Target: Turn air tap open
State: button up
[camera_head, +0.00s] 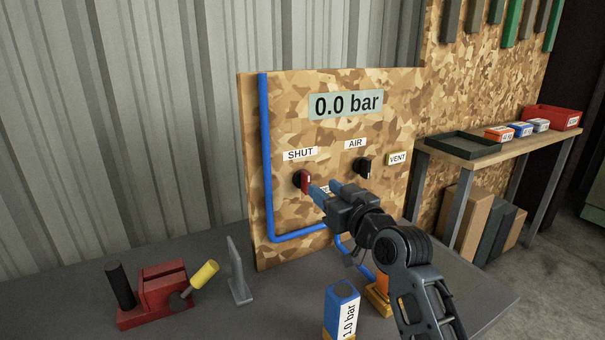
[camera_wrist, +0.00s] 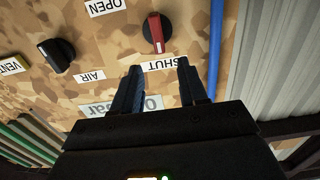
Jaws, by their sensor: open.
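The tap with a red handle (camera_head: 305,181) is on the camouflage-patterned board, under a SHUT label (camera_head: 300,154). In the wrist view, which is upside down, the red handle (camera_wrist: 156,35) points toward the SHUT label (camera_wrist: 164,63). The OPEN label (camera_wrist: 104,6) lies to its other side. A black knob (camera_head: 364,168) sits to the right, between AIR (camera_head: 355,143) and VENT (camera_head: 397,158) labels. My gripper (camera_head: 322,188) is open and empty, close to the red handle. In the wrist view, the handle lies beyond the fingertips (camera_wrist: 159,65), with no visible contact.
The display (camera_head: 346,105) reads 0.0 bar. A blue pipe (camera_head: 265,150) runs down the board's left side. On the bench stand a red block with a yellow-ended lever (camera_head: 160,288), a grey bracket (camera_head: 238,275) and a blue 1.0 bar block (camera_head: 342,300). A shelf (camera_head: 460,155) is at right.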

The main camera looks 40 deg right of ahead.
aim_at(309, 177)
jog(key=p+x, duration=0.1)
jog(key=x, duration=0.6)
jog(key=shift+w+d, duration=0.15)
jog(key=shift+w, duration=0.2)
grip_shut()
